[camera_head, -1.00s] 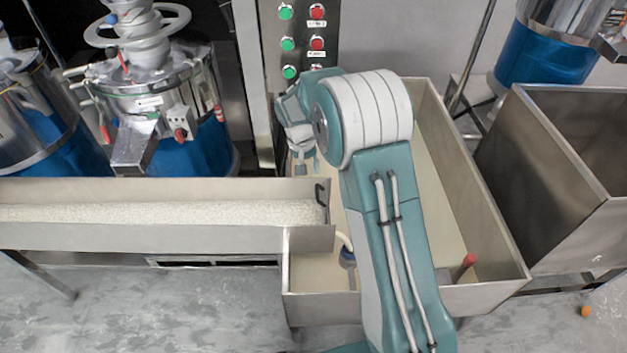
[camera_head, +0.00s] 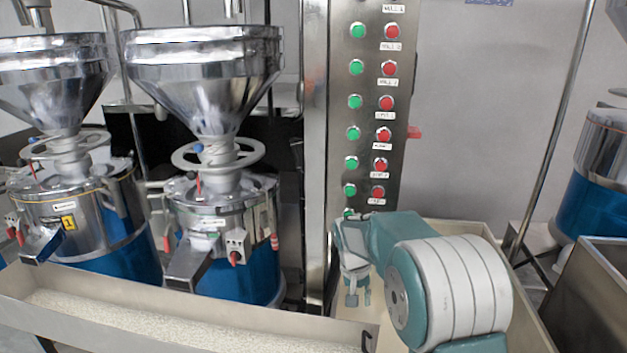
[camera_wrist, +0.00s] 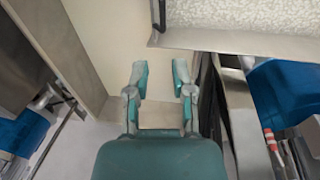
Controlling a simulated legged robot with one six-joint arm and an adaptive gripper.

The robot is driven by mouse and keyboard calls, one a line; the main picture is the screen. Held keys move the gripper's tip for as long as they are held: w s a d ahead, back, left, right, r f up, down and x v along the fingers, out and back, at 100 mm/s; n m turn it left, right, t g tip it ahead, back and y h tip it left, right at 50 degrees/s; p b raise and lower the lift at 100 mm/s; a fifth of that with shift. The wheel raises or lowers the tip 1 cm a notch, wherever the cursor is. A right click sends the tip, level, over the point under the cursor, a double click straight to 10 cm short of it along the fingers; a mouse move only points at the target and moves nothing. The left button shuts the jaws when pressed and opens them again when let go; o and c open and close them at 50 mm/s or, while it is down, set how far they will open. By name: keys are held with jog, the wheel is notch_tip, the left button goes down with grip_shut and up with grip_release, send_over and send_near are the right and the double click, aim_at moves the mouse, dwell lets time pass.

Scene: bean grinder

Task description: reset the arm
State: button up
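My gripper (camera_head: 358,297) hangs at the left end of my teal and white arm, in front of the lower part of the button panel (camera_head: 368,120). In the wrist view my gripper (camera_wrist: 160,78) shows two teal fingers standing apart with nothing between them. Beyond the fingers is the pale inside of a metal bin (camera_wrist: 115,50). My arm is folded over that bin in the head view and hides much of it.
Two blue and steel grinders (camera_head: 220,240) stand at the left behind a long trough (camera_head: 150,325) of white grains. Another blue machine (camera_head: 600,185) and an empty-looking steel bin (camera_head: 600,290) are at the right. A thin metal pole (camera_head: 553,125) stands right of the panel.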

jog(key=s+d+r+n+t+y, duration=0.1)
jog(key=s+d+r+t, duration=0.15)
jog(key=s+r, duration=1.15)
jog(key=s+r+n+t+y, duration=0.1)
jog(key=s+t, duration=0.2)
jog(key=s, duration=1.4)
jog(key=shift+a, duration=0.2)
jog(key=shift+w+r, duration=0.1)
